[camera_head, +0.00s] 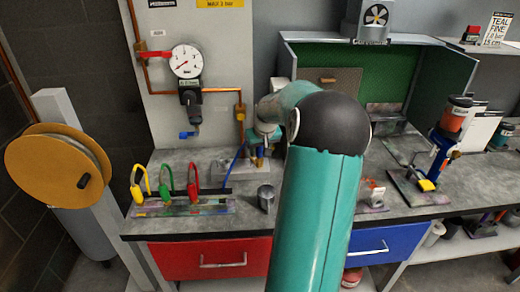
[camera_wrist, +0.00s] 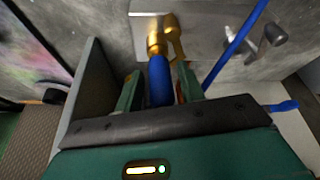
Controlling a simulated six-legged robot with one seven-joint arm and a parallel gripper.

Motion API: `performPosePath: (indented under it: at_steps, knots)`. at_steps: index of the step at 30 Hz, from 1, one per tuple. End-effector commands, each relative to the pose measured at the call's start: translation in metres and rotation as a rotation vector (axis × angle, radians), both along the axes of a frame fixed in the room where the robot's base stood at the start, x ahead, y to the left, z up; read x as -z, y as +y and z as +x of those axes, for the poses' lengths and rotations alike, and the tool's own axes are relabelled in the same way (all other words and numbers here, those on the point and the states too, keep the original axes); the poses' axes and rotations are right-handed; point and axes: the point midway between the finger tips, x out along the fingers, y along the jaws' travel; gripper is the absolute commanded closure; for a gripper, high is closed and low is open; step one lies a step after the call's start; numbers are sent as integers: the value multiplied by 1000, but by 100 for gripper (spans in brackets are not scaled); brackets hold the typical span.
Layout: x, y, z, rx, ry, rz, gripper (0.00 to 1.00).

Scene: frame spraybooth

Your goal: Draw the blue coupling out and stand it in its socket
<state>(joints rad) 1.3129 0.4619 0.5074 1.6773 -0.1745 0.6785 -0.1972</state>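The blue coupling (camera_wrist: 159,82) shows in the wrist view, its far end against a brass fitting (camera_wrist: 157,40) on a pale metal plate (camera_wrist: 205,30). My gripper (camera_wrist: 160,74) has one finger on each side of the coupling. A narrow gap seems to show on both sides, so the fingers look open around it. In the head view my arm covers much of this spot; the plate's edge (camera_head: 228,167) shows beside it. I cannot tell which part is the socket.
A blue hose (camera_wrist: 236,42) runs close to the right finger.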

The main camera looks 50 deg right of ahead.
Motion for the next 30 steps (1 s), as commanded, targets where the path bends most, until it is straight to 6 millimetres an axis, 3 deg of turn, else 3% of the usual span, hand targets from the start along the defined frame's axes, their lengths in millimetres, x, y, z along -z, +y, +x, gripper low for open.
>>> performPosePath:
  at_steps: [1,6,7,10,30]
  knots:
    - [0,0,0,0,0,0,72]
    - [0,0,0,0,0,0,100]
    - [0,0,0,0,0,0,82]
    - [0,0,0,0,0,0,100]
    - [-9,0,0,0,0,-2,100]
